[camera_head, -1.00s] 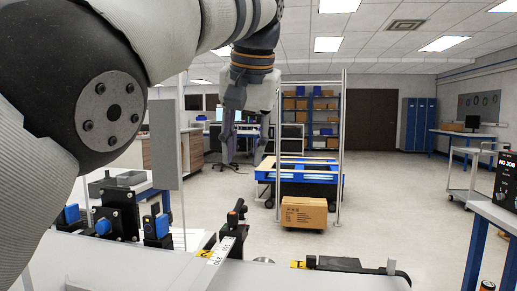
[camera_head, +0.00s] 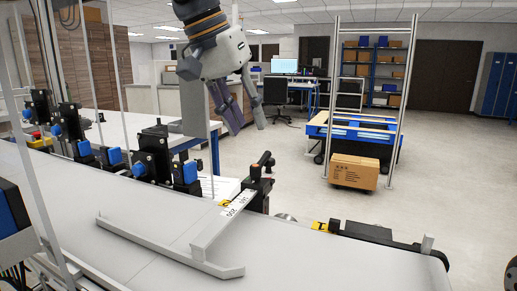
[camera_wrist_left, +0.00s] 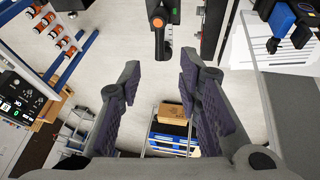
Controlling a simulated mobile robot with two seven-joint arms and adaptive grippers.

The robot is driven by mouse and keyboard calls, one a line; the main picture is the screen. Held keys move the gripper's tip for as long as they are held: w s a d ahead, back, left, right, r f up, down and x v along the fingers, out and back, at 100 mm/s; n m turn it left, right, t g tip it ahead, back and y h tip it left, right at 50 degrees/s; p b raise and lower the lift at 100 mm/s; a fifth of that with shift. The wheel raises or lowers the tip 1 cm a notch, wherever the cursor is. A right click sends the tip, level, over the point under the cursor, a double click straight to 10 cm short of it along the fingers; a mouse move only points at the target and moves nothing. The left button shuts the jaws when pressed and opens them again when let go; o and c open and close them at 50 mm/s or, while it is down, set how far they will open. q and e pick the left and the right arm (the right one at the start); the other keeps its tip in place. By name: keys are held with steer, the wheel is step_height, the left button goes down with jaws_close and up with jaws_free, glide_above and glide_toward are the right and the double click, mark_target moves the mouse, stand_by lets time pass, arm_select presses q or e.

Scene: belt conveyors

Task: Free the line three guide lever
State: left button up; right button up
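The lever (camera_head: 262,165) is a short black handle on a black mount at the conveyor's far side. A pale guide arm (camera_head: 240,202) with a yellow tag and printed label runs from the mount over the belt to a long pale rail (camera_head: 165,243). My left gripper (camera_head: 248,128) hangs above the lever, apart from it, fingers spread and empty. In the left wrist view the open fingers (camera_wrist_left: 160,75) have nothing between them. A black bar with an orange end (camera_wrist_left: 160,28) lies ahead of them; I cannot tell surely whether it is this lever. My right gripper is out of view.
The conveyor belt (camera_head: 120,213) fills the foreground. Several black devices with blue parts (camera_head: 152,155) line its far side, left of the lever. A second black unit with a yellow tag (camera_head: 365,234) sits right. A cardboard box (camera_head: 354,172) and blue bench (camera_head: 365,127) stand beyond on open floor.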

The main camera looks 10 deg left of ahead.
mark_target(263, 156)
arm_select(q)
steer(key=x, duration=0.8)
steer(key=shift+r, duration=0.1)
jaws_close()
